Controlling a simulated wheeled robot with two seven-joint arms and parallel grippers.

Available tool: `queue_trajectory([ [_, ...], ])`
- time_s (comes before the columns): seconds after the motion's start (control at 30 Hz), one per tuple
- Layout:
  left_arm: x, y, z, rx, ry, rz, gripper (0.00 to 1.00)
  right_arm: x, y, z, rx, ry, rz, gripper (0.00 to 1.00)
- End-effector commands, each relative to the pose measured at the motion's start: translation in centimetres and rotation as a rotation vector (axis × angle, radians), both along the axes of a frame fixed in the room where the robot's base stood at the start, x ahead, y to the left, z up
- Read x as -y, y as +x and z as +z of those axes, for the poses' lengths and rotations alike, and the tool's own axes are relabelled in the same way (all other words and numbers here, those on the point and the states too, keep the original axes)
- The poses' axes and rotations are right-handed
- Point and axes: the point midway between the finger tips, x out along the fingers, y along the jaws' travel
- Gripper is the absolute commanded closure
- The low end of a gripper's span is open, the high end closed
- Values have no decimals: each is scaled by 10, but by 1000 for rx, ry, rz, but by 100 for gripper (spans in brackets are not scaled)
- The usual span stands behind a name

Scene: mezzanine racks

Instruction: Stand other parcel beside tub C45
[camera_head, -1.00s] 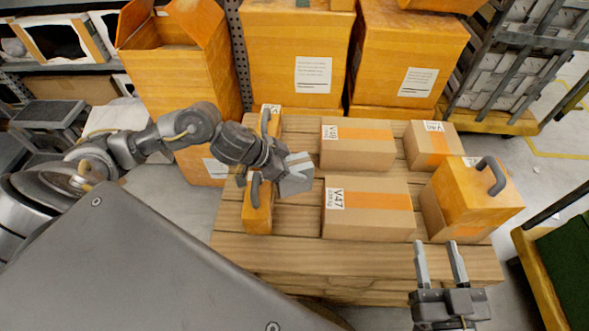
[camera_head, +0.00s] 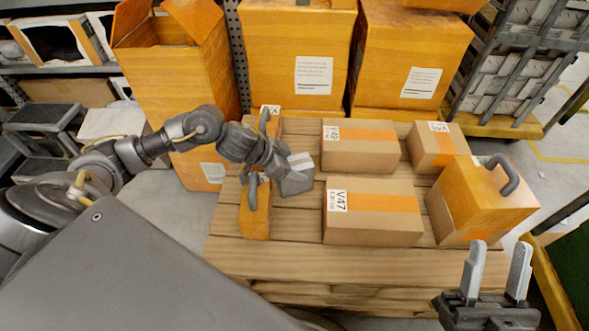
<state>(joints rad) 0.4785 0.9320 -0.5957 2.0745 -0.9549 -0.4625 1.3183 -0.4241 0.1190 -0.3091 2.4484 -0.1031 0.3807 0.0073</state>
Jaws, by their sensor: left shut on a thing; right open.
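My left gripper (camera_head: 276,170) is shut on a small grey parcel (camera_head: 297,182) with a pale stripe, held above the wooden pallet deck (camera_head: 300,262). Three orange tubs with dark grey handles stand on the deck: one at the near left (camera_head: 254,221), one behind it (camera_head: 270,112), largely hidden by my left arm, and a larger one at the right (camera_head: 480,205). The parcel is just right of the near-left tub's handle. No tub label reads clearly as C45. My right gripper (camera_head: 496,266) is open and empty in front of the right tub.
Brown cartons with orange tape stand on the deck: V47 (camera_head: 372,216), one behind it (camera_head: 360,150), and one at the back right (camera_head: 433,150). Large orange boxes (camera_head: 296,55) stand behind. A bare strip runs between the left tubs and the cartons; the front deck is clear.

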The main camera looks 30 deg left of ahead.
Motion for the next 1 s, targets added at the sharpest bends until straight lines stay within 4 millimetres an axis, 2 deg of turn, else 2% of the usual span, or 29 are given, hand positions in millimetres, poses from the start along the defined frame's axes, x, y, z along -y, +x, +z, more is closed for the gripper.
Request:
queue_trajectory([
  [0.4, 0, 0, -3, 0, -1, 1, 82, 2, -1, 2, 17, 9, -3, 55],
  [0.43, 0, 0, -4, -1, 0, 1, 46, 2, -1, 2, 18, 8, -4, 55],
  [0.6, 0, 0, -4, -1, 1, 0, 26, 2, -1, 2, 17, 9, -3, 55],
  [0.87, 0, 0, -3, 0, 1, 1, 26, 2, -1, 2, 16, 8, -3, 55],
  [1.0, -4, -3, 6, 0, 2, 1, 26, -1, 1, 2, -12, -6, 2, 55],
])
